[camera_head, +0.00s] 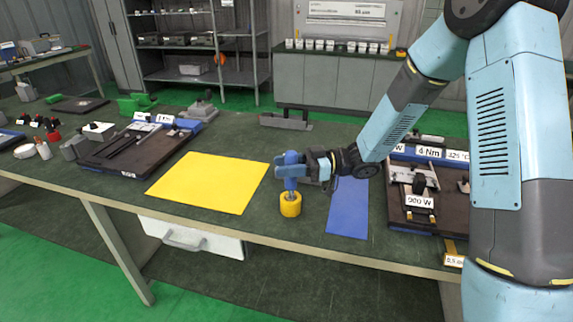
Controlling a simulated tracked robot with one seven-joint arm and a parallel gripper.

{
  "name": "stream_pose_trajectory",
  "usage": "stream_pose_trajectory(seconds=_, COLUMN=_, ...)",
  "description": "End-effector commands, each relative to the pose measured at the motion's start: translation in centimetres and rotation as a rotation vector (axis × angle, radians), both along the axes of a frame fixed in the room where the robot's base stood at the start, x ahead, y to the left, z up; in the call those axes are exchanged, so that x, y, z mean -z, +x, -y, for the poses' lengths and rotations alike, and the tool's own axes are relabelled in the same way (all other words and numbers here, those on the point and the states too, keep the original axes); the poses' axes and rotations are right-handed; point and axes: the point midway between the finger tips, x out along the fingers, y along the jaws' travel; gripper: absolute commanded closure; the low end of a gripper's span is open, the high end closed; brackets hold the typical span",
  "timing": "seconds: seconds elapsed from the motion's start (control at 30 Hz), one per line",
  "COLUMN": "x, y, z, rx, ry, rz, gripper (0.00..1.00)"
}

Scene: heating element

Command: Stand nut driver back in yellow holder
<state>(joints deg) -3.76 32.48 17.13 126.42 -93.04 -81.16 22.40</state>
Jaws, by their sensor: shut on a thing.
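The yellow holder (290,208) is a short round cup standing on the green bench top near its front edge. My gripper (288,171) comes in from the right, directly above the holder, and is shut on the nut driver (291,157). The nut driver's blue top shows above the fingers, and it looks about upright. Its lower end meets or hangs just over the holder's mouth; I cannot tell how far in it is. The fingers hide its middle.
A yellow mat (210,182) lies left of the holder and a blue mat (348,208) lies right of it. A dark fixture board (420,222) with labelled parts is at right, another (130,150) at left. A grey metal block (286,122) stands behind.

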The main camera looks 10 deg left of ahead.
Motion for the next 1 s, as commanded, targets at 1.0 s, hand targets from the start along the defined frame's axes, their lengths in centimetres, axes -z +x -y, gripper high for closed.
stream_pose_trajectory(seconds=1.0, x=1.9, y=0.0, z=0.0, rx=0.000, ry=0.000, rz=0.000, gripper=1.00)
